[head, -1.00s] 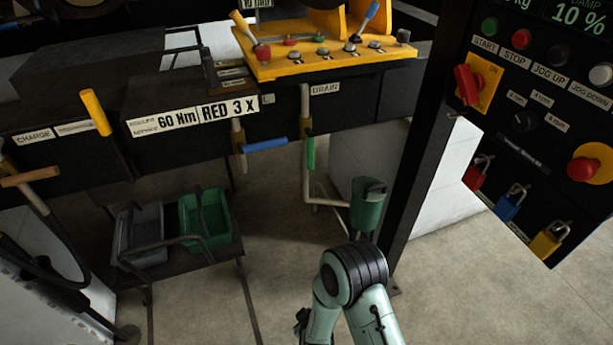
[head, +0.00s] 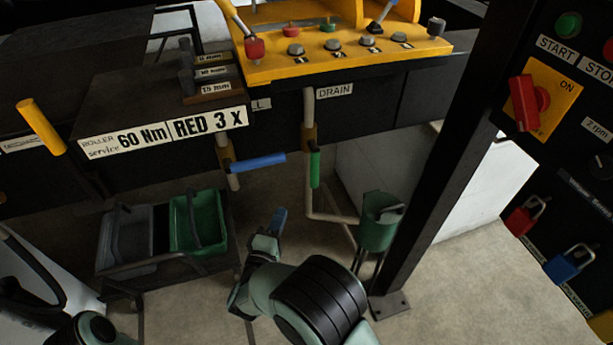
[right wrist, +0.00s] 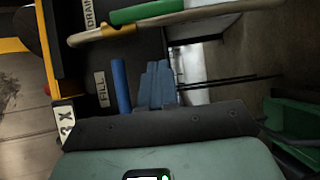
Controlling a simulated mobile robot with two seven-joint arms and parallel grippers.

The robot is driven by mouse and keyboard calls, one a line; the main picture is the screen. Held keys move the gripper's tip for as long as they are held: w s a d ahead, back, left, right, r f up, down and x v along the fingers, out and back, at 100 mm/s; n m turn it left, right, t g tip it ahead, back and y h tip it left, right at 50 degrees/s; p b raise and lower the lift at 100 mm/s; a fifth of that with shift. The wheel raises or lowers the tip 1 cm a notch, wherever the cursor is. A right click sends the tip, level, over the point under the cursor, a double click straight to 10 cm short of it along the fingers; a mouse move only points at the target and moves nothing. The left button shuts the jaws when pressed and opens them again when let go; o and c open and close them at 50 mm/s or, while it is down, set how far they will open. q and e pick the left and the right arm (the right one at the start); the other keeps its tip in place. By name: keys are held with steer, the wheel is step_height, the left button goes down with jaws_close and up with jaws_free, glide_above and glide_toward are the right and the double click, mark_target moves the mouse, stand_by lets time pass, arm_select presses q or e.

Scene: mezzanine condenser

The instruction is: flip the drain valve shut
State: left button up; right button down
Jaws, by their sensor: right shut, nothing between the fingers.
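The drain valve has a green lever (head: 315,168) on a pale pipe (head: 309,105) under the DRAIN label (head: 334,91). The lever hangs down, along the pipe. In the right wrist view the green lever (right wrist: 147,11) lies along the pipe (right wrist: 102,34) at the top. My right gripper (head: 279,218) is below and left of the lever, apart from it. Its blue-grey fingers (right wrist: 157,84) are together and empty. My left gripper is not in view.
The fill valve's blue lever (head: 258,162) sticks out sideways, left of the drain valve; it also shows in the right wrist view (right wrist: 121,86). A green bucket (head: 379,222) stands below right, beside a dark post (head: 433,160). Bins (head: 198,222) sit lower left.

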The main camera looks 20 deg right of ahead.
mark_target(313, 165)
steer(key=shift+s, duration=0.15)
steer(key=s+d+x, duration=0.1)
steer(key=d+x, duration=0.1)
steer(key=x, duration=1.1)
steer(key=shift+s, duration=0.2)
